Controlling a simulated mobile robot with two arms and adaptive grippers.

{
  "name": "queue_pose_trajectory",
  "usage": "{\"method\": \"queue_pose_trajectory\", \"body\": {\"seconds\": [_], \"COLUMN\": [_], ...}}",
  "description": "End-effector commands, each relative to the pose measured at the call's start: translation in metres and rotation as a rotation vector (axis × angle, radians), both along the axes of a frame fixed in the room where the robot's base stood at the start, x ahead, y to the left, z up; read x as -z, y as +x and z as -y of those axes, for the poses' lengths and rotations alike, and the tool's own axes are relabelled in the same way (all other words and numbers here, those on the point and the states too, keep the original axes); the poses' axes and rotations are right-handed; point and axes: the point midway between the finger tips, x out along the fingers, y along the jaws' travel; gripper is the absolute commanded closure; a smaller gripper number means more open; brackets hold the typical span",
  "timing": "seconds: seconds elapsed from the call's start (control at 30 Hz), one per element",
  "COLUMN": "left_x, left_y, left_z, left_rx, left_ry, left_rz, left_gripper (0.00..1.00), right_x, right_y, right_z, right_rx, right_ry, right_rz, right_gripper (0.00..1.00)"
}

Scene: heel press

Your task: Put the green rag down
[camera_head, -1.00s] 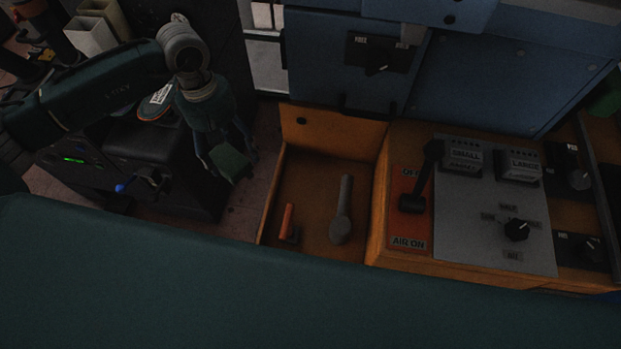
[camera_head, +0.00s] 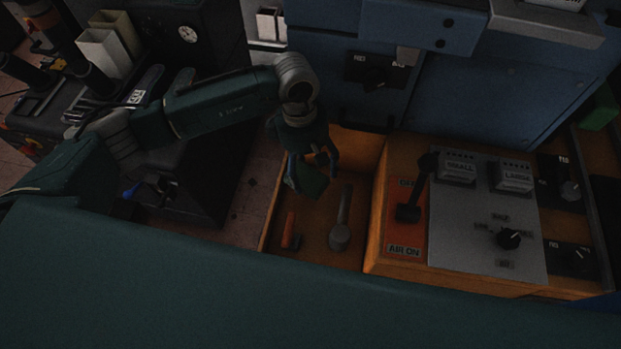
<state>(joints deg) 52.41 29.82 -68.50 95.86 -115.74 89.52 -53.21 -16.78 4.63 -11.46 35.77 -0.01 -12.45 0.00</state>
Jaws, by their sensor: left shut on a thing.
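The green rag (camera_head: 312,184) is a small dark green piece hanging between the fingers of my left gripper (camera_head: 311,172). My left gripper is shut on it and points down. In the picture it is over the open wooden drawer or tray (camera_head: 361,149), in front of its back wall. I cannot tell how high above the floor of the tray the rag is. My right gripper is not in view.
In the tray lie a tool with an orange handle (camera_head: 289,230) and a grey round-headed tool (camera_head: 341,234). A control panel (camera_head: 457,220) with a black lever (camera_head: 408,212) adjoins it on the right. The blue machine (camera_head: 482,100) stands behind. A black cart is at left.

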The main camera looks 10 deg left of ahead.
Motion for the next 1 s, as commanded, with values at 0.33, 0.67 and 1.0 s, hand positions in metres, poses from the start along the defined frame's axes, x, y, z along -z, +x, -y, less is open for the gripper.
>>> {"method": "queue_pose_trajectory", "body": {"seconds": [0.33,0.67,1.0], "left_x": [0.041,0.050,0.053], "left_y": [0.000,0.001,0.000], "left_z": [0.000,0.000,0.000], "left_rx": [0.001,0.002,0.002], "left_ry": [-0.002,-0.001,-0.002], "left_rz": [-0.001,0.003,0.002], "left_gripper": [0.50,0.50,0.21], "right_x": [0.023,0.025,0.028], "right_y": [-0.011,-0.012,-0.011], "right_z": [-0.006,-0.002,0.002], "right_rx": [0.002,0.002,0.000], "right_ry": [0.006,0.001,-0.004], "right_rz": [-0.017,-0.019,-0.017], "right_gripper": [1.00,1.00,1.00]}}
